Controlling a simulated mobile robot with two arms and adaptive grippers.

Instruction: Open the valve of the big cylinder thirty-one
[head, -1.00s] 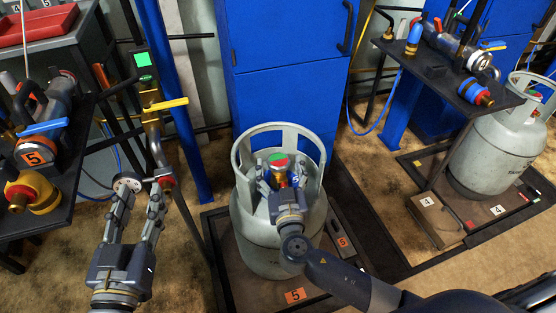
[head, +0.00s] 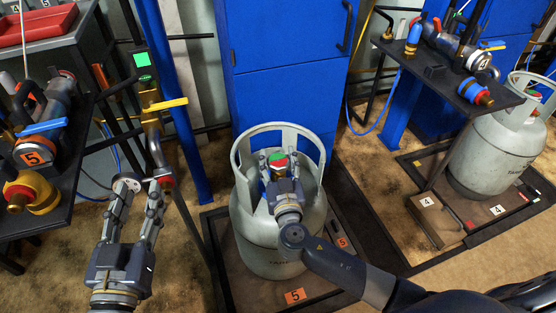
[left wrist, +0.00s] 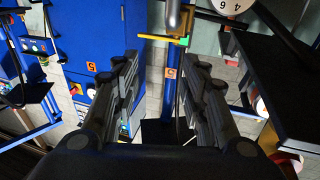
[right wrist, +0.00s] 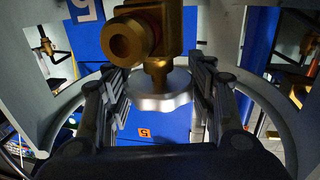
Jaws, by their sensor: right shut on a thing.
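The big grey-white cylinder (head: 262,235) stands upright on the platform marked 5, with an open collar around its valve. I cannot read a thirty-one on it. The valve's handwheel (head: 279,160) has a red and green top in the head view. In the right wrist view the silver underside of the handwheel (right wrist: 162,95) shows with the brass valve body (right wrist: 150,35). My right gripper (head: 277,156) reaches inside the collar and is shut on the handwheel, one finger on each side. My left gripper (head: 145,184) is open and empty, left of the cylinder.
A second grey cylinder (head: 497,145) stands on scale 4 at the right. Dark shelves with fittings are at the left (head: 68,165) and upper right (head: 455,75). A pipe with a yellow lever (head: 165,104) is behind my left gripper. A blue cabinet (head: 285,70) stands behind the cylinder.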

